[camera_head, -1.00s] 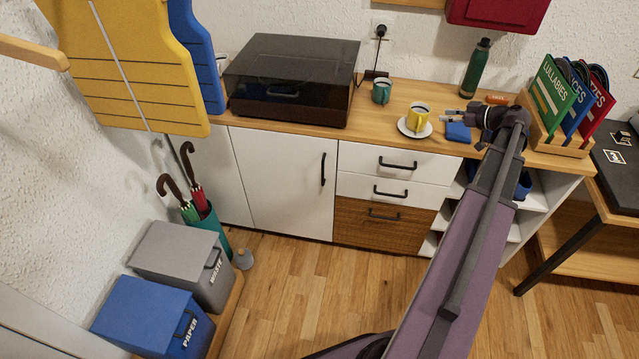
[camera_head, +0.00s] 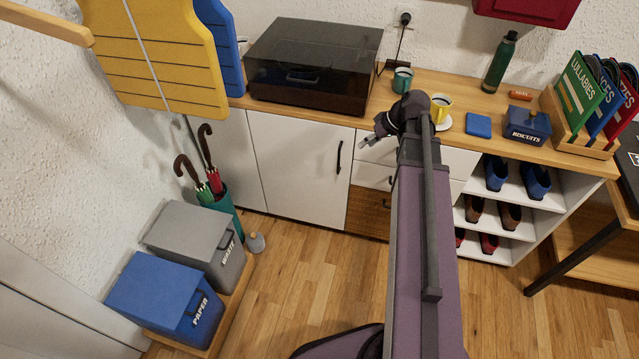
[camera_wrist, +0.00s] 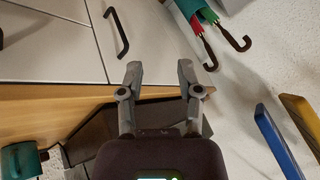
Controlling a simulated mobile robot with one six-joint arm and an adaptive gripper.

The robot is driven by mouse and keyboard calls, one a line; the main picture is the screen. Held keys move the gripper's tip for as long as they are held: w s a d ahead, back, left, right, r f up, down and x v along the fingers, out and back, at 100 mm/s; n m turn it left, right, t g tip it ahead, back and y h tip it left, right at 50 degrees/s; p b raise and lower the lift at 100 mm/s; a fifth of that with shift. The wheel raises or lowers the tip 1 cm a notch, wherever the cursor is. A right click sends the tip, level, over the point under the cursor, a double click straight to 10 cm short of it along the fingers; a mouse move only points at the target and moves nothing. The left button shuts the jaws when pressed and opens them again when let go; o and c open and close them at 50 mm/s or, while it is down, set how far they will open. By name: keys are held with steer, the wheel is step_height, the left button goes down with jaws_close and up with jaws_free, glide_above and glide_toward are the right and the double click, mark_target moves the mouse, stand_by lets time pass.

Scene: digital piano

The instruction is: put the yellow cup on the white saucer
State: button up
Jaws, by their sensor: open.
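The yellow cup (camera_head: 441,106) stands upright on the white saucer (camera_head: 444,124) on the wooden cabinet top. My arm hides the left part of the saucer. My gripper (camera_head: 371,139) is to the left of the cup, apart from it, near the cabinet's front edge. In the wrist view my gripper (camera_wrist: 160,72) is open, with nothing between its fingers. The cup and saucer do not show in the wrist view.
A teal mug (camera_head: 402,80) stands left of the cup, beside the dark-lidded record player (camera_head: 314,62). A blue coaster (camera_head: 478,125), a biscuit tin (camera_head: 526,125) and a green bottle (camera_head: 499,64) are to the right. The teal mug also shows in the wrist view (camera_wrist: 20,160).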

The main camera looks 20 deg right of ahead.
steer(key=s+a+f+m+g+h, duration=0.1)
steer(key=s+a, duration=0.3)
steer(key=a, duration=0.4)
steer(key=s+a+f+m+g+h, duration=0.2)
steer(key=s+a+h, duration=0.2)
steer(key=a, duration=0.5)
steer(key=shift+s+a+h, duration=0.15)
steer(key=shift+s+h, duration=0.15)
